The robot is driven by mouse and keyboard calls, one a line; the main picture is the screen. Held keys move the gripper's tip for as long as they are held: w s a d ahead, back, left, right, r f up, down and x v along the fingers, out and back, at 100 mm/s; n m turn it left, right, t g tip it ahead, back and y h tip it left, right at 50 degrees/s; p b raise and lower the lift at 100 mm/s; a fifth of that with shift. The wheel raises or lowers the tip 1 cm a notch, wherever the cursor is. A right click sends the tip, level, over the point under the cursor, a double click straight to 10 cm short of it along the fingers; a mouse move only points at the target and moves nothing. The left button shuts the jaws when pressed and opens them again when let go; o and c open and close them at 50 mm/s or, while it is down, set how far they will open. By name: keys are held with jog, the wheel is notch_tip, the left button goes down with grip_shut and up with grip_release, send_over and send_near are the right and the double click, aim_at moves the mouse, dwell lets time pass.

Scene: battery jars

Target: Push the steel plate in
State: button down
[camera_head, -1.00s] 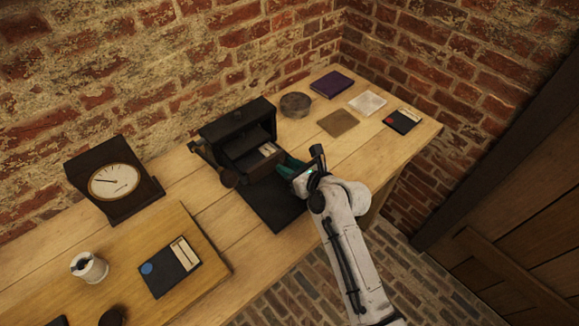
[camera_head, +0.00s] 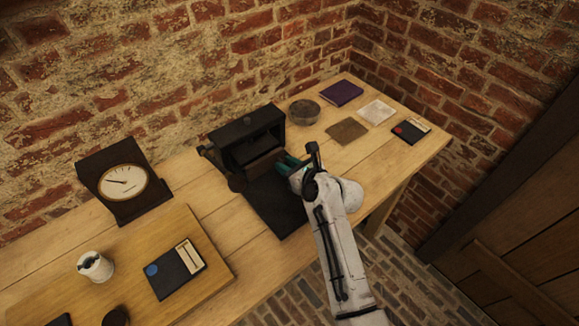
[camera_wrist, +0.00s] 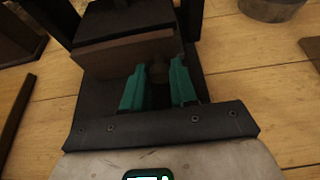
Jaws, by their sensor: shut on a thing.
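A dark open-fronted apparatus (camera_head: 247,125) stands against the wall, with a black base (camera_head: 277,212) reaching toward the table's front. A block with a brown front (camera_wrist: 110,58) and dark top sits in its opening. My gripper (camera_head: 284,164) is at this front from the right side. In the wrist view its two green fingers (camera_wrist: 160,75) are close together at the brown face, shut on a small dark knob-like part (camera_wrist: 160,72), mostly hidden between them. I cannot make out for certain which part is the steel plate.
A clock-like dial (camera_head: 122,182) stands to the left. A white cup (camera_head: 95,265) and a dark card (camera_head: 175,269) lie on the wooden board. A round grey dish (camera_head: 304,112), a brown square (camera_head: 347,131) and a purple book (camera_head: 341,93) are at the right.

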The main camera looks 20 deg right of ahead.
jog(key=shift+w+a+r, duration=0.1)
jog(key=c, duration=0.9)
grip_release()
jog(key=shift+w, duration=0.1)
jog(key=v, duration=1)
jog(key=shift+s+p, duration=0.35)
jog(key=shift+s, duration=0.05)
